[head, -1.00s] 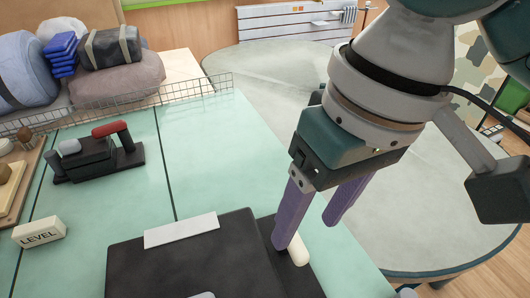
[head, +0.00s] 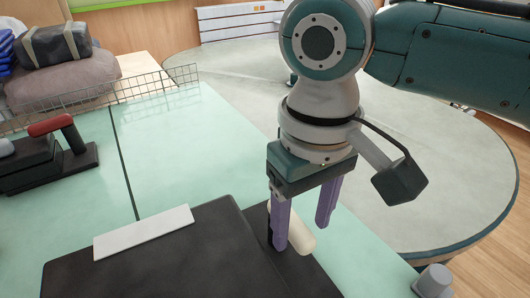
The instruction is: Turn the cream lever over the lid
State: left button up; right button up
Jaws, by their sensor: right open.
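The cream lever (head: 301,241) is a short rounded bar at the right edge of the dark lid (head: 175,265). It lies slanted, with its near end rounded and its far end partly hidden behind a finger. My right gripper (head: 301,236) points down with its two purple fingers apart. One finger is on the left of the lever and the other is just behind it on the right. I cannot tell whether either finger touches it. My left gripper is out of view.
A white plate (head: 143,232) lies on the lid. A black device with a red handle (head: 52,124) stands at the left. A wire rack (head: 108,95) with bags runs behind. A grey knob (head: 433,281) is at the lower right. The pale green table top (head: 190,150) is clear behind the lid.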

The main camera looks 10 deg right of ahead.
jog(key=shift+f, duration=0.55)
jog(key=shift+c, duration=0.2)
grip_shut()
dwell(0.9)
